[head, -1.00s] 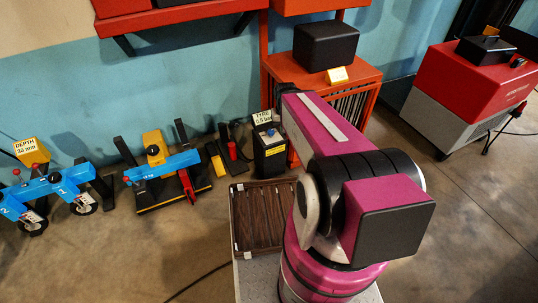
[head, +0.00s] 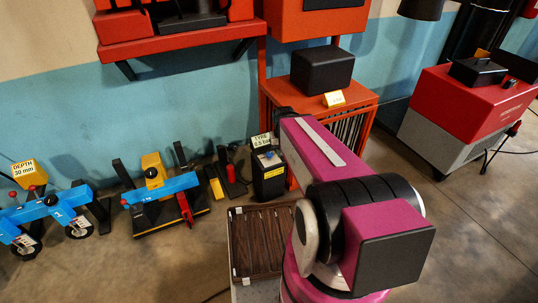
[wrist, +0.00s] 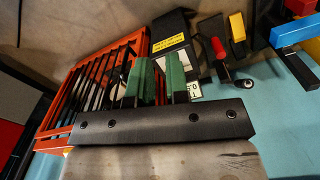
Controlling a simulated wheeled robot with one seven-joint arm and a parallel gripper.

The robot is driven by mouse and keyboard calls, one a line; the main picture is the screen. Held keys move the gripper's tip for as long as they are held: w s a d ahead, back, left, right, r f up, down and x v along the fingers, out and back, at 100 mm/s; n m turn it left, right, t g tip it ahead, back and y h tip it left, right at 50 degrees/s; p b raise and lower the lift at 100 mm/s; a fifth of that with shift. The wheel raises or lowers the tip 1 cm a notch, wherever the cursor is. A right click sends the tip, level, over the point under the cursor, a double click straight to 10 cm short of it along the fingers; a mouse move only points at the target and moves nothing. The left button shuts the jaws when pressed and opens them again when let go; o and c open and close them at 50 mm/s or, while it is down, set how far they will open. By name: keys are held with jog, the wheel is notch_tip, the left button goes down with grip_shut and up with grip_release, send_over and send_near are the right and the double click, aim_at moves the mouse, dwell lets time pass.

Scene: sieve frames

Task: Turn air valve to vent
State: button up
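No part is labelled as an air valve, and I cannot tell a valve position. A black box (head: 268,175) with a blue top part and a "TYRE 0.5 bar" card stands by the orange rack. In the wrist view the box (wrist: 178,33) shows its yellow label, partly behind my fingers. Beside it is a small black fixture with a red upright part (head: 231,174), also in the wrist view (wrist: 218,48).
An orange rack (head: 364,104) with a black block on top stands right of the box. A tray with brown slats (head: 258,240) is in front. Blue fixtures (head: 160,190) stand left. A red and grey machine (head: 447,110) is at right; open floor lies between.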

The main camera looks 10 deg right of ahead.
jog(key=o, duration=0.5)
jog(key=shift+w+f, duration=0.15)
jog(key=shift+w, duration=0.25)
jog(key=shift+o, duration=1.4)
jog(key=w+f+m, duration=0.6)
jog(key=w+m, duration=0.2)
jog(key=w, duration=0.4)
jog(key=shift+w+a, duration=0.25)
jog(key=shift+w, duration=0.15)
jog(key=m, duration=0.8)
send_over(270, 153)
notch_tip(270, 153, down, 6)
jog(key=shift+m, duration=0.3)
notch_tip(270, 153, down, 10)
jog(key=shift+a+f, duration=0.15)
jog(key=shift+f, duration=0.05)
jog(key=c, duration=0.9)
